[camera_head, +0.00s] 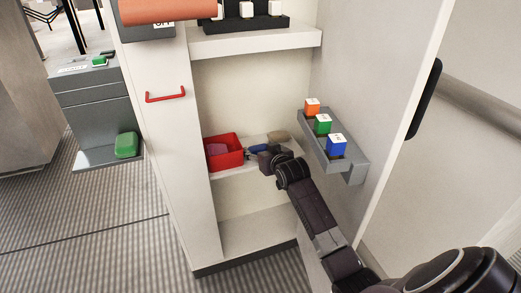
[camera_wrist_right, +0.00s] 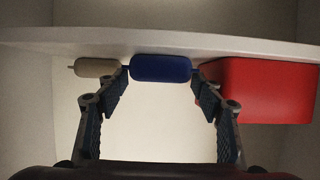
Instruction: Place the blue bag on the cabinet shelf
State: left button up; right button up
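The blue bag (camera_head: 258,148) is on the cabinet's middle shelf (camera_head: 232,172), partly hidden by my right gripper in the head view. In the right wrist view the blue bag (camera_wrist_right: 161,68) lies between the fingertips of my right gripper (camera_wrist_right: 161,73). The fingers are spread, one at each end of the bag; I cannot tell whether they touch it. In the head view my right gripper (camera_head: 262,155) reaches into the cabinet from the lower right. My left gripper is not in view.
A red bin (camera_head: 236,160) with a purple item stands left of the bag. A beige bag (camera_head: 279,136) lies right and behind. The lower shelf (camera_head: 255,228) is bare.

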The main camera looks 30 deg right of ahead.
jog(key=shift+s+a+r, duration=0.1)
jog(key=shift+s+r, duration=0.1)
jog(key=shift+s, duration=0.1)
jog(key=p+v, duration=0.3)
jog(key=v, duration=0.7)
jog(key=s+a+f+n+g+y, duration=0.1)
jog(key=s+a+f+g, duration=0.1)
jog(key=s+a+f, duration=0.5)
jog(key=s+a+f+n+g+y, duration=0.1)
jog(key=s+a+f+g, duration=0.15)
jog(key=s+f, duration=0.45)
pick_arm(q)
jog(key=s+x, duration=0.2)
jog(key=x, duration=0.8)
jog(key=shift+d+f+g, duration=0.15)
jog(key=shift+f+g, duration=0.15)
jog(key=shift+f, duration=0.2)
pick_arm(e)
jog(key=s+a+f+n+g, duration=0.1)
jog(key=s+a+f+g, duration=0.1)
jog(key=s+a+f, duration=0.3)
jog(key=s+a+f+n+g+y, duration=0.1)
jog(key=s+a+f+g, duration=0.2)
jog(key=s, duration=0.9)
jog(key=a+f, duration=0.3)
jog(key=f, duration=0.2)
jog(key=shift+f+n, duration=0.35)
jog(key=shift+n, duration=0.05)
